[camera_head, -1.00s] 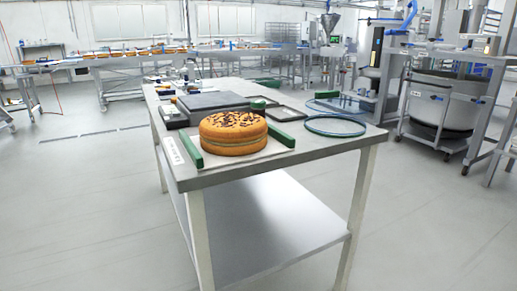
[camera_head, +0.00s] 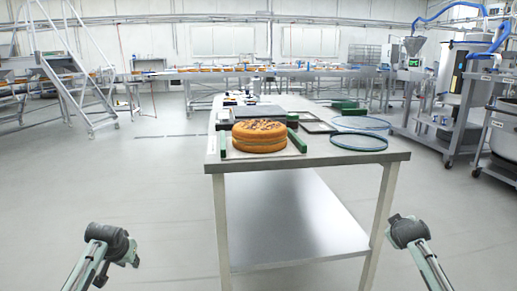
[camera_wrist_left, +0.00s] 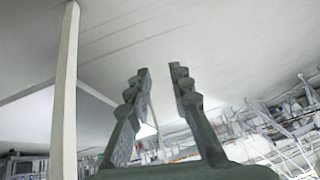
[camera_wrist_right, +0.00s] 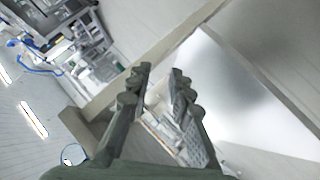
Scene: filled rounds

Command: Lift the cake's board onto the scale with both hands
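The round orange-brown cake (camera_head: 259,137), with dark bits on top, sits on a thin pale board (camera_head: 284,153) near the table's front edge. A green bar (camera_head: 223,145) runs along the board's left side and another green bar (camera_head: 297,141) along its right. The dark flat platform behind the cake looks like the scale (camera_head: 262,114). My left gripper (camera_head: 128,252) is low, left of the table and apart from it. Its fingers show parted and empty in the left wrist view (camera_wrist_left: 158,72). My right gripper (camera_head: 396,222) is right of the table. Its fingers are parted and empty in the right wrist view (camera_wrist_right: 160,74).
The steel table (camera_head: 330,153) has a lower shelf (camera_head: 300,215) and front legs. A blue ring (camera_head: 358,142) and a dark tray (camera_head: 318,126) lie right of the cake. Machines stand at the right and a conveyor at the back. Floor in front is clear.

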